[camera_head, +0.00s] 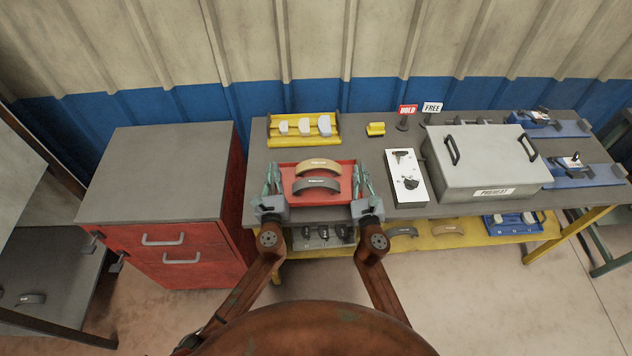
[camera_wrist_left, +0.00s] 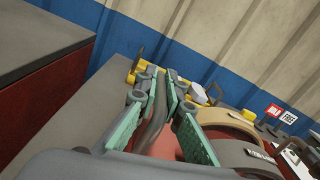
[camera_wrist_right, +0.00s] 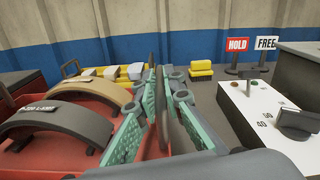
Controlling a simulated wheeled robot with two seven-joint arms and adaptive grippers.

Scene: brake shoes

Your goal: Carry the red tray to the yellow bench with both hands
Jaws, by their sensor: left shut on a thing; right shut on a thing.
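The red tray (camera_head: 338,170) is at the left part of the grey-topped bench (camera_head: 378,140) with yellow legs. It holds a tan brake shoe (camera_head: 318,167) and a dark grey brake shoe (camera_head: 316,185). My left gripper (camera_head: 271,180) is shut on the tray's left side, and its green fingers pinch a dark upright part in the left wrist view (camera_wrist_left: 162,112). My right gripper (camera_head: 363,180) is shut on the tray's right side, and its fingers close around a dark upright part in the right wrist view (camera_wrist_right: 160,100). I cannot tell whether the tray touches the bench top.
A yellow rack (camera_head: 303,138) with pale blocks stands behind the tray. A white control panel (camera_head: 405,178) and a grey preheat box (camera_head: 485,165) stand to the right. HOLD (camera_head: 407,110) and FREE (camera_head: 432,107) signs stand behind. A red drawer cabinet (camera_head: 170,245) stands left.

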